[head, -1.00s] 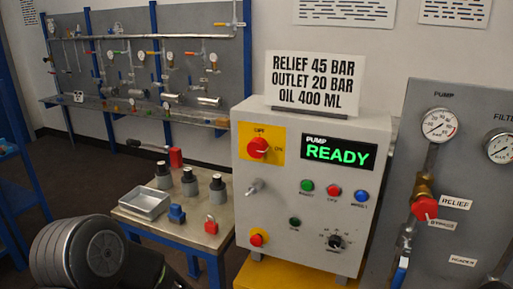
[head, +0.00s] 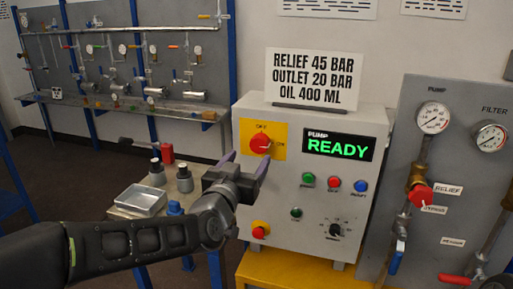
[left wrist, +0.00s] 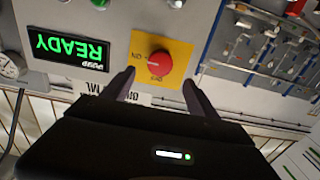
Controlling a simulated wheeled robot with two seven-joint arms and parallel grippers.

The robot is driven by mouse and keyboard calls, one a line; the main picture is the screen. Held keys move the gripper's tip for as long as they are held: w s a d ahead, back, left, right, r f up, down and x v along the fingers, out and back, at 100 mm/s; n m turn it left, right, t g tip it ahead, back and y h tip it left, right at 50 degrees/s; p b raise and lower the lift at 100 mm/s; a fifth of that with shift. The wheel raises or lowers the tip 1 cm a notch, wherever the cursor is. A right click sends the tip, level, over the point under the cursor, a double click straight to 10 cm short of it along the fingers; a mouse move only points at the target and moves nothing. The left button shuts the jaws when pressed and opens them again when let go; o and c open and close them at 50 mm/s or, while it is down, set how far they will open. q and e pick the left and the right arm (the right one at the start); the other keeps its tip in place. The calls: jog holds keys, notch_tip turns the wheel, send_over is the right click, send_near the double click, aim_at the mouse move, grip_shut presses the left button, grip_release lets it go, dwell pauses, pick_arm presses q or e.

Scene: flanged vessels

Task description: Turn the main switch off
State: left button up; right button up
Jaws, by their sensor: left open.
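The main switch is a red rotary knob (head: 261,143) on a yellow plate (head: 279,151), at the upper left of the grey control box (head: 285,205). OFF is marked above the knob and ON to its right; its pale pointer mark appears turned toward ON. My left gripper (head: 246,162) is open and empty, in front of the box just below the knob. In the left wrist view the knob (left wrist: 159,63) lies between the lines of the two spread fingers (left wrist: 160,90), beyond their tips and apart from them. My right gripper is not in view.
The box also carries a green READY display (head: 339,146), small buttons (head: 334,183), a black dial (head: 336,230) and a red button (head: 259,231). A sign (head: 321,76) stands on top. A gauge panel (head: 450,110) is at right, a low table with a tray (head: 142,200) at left.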

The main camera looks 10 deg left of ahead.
aim_at(258, 145)
pick_arm(q)
jog(key=w, duration=0.2)
jog(key=w+p, duration=0.1)
jog(key=w, duration=0.4)
jog(key=shift+w+d+p, duration=0.2)
jog(key=shift+d+p, duration=0.05)
jog(key=shift+p, duration=0.1)
jog(key=c, duration=1.4)
